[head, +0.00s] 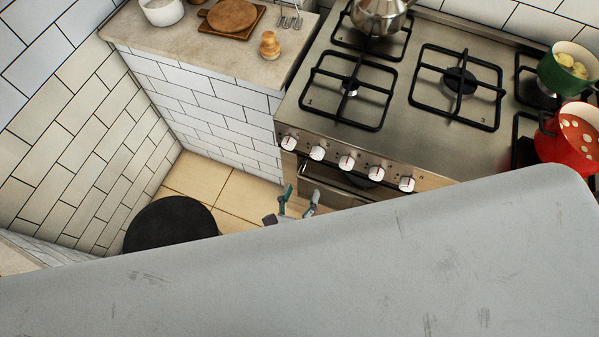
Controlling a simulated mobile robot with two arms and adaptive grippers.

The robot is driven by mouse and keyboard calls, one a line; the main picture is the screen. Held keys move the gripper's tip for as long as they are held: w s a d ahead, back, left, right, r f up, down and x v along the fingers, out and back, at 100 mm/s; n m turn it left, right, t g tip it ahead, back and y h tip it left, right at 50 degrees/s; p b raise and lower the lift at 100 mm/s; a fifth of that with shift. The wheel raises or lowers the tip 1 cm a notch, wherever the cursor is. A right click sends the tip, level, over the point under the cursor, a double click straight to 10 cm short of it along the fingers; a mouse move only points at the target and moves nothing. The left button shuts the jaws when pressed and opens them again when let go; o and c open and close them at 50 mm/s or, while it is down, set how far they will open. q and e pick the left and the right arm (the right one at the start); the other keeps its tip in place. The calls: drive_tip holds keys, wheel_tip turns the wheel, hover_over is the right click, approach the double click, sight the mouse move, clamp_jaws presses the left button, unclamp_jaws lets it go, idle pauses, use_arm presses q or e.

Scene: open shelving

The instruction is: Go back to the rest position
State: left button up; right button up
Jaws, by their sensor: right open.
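My right gripper (298,203) shows small near the middle of the head view, in front of the stove and below its control knobs. Its two fingers are spread apart with nothing between them. The rest of its arm is hidden by a large grey surface in the foreground. My left gripper is not in view.
A steel gas stove (400,115) carries a metal kettle (378,14), a green pot (570,75) and a red pot (572,138). The left counter (200,44) holds a white pot (162,10), a round board (232,15) and a wooden mill (269,45). Some floor (212,184) shows clear.

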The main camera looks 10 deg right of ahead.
drive_tip(key=s+d+f+m+g+y, duration=0.1)
drive_tip(key=s+d+f+m+g, duration=0.25)
drive_tip(key=f, duration=0.35)
drive_tip(key=s+d+f+m+g+y, duration=0.1)
drive_tip(key=s+d+f+m+g, duration=0.3)
drive_tip(key=f, duration=0.4)
drive_tip(key=s+d+f+m+g+y, duration=0.1)
drive_tip(key=s+d+f+m+g, duration=0.15)
drive_tip(key=s+f, duration=0.35)
drive_tip(key=s+d+f+m+g+y, duration=0.1)
drive_tip(key=s+d+f+m+y, duration=0.1)
drive_tip(key=s+f+m, duration=0.3)
drive_tip(key=s+d+f+m+g+y, duration=0.2)
drive_tip(key=s+f+m, duration=0.3)
drive_tip(key=s+m, duration=0.3)
drive_tip(key=d+m+y, duration=0.1)
drive_tip(key=m, duration=0.3)
drive_tip(key=shift+s+d+f+m+g+y, duration=0.15)
drive_tip(key=shift+s+d+m+g+y, duration=0.15)
drive_tip(key=shift+m+y, duration=0.1)
drive_tip(key=shift+s+d+f+m, duration=0.15)
drive_tip(key=shift+d+m, duration=0.3)
drive_tip(key=shift+m, duration=0.65)
drive_tip(key=shift+c, duration=0.2)
